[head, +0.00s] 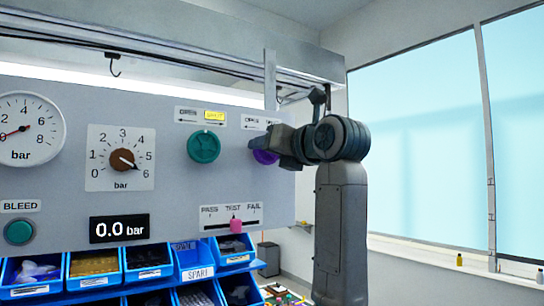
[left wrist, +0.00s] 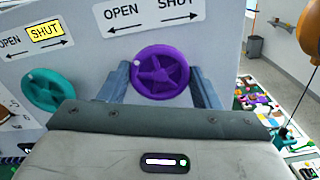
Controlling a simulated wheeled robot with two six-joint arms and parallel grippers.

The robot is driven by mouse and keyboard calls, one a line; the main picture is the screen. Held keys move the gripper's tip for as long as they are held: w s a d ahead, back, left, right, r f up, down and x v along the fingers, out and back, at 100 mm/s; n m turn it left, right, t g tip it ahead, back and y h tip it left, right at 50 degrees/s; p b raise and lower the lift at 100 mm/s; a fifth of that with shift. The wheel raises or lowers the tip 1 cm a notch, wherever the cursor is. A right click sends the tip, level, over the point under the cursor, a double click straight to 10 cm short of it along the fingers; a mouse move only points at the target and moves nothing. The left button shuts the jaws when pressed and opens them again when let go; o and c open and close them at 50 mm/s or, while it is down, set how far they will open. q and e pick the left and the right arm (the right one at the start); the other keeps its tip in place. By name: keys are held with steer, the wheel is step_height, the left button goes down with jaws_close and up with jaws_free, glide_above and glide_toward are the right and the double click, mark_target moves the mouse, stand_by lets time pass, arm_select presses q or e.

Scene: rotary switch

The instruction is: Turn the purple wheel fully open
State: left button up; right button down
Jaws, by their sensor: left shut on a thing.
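The purple wheel (head: 264,157) is on the grey panel, partly hidden behind my left gripper (head: 268,146) in the head view. In the left wrist view the purple wheel (left wrist: 160,73) sits between the two fingers of my left gripper (left wrist: 161,79), which is shut on its rim. A small pale dot shows at the wheel's upper left. The OPEN/SHUT label (left wrist: 150,14) above it has arrows, and neither word looks lit. My right gripper is not in view.
A teal wheel (head: 204,147) is left of the purple one, with SHUT lit yellow above it. Dials, a 0.0 bar display (head: 119,228) and a pink slider (head: 236,225) share the panel. Blue bins (head: 195,272) stand below. The right side is open room.

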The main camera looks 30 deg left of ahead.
arm_select(q)
steer(key=n+b, duration=0.3)
steer(key=n, duration=2.4)
steer(key=shift+f, duration=0.15)
steer(key=shift+n, duration=0.4)
steer(key=o, duration=1)
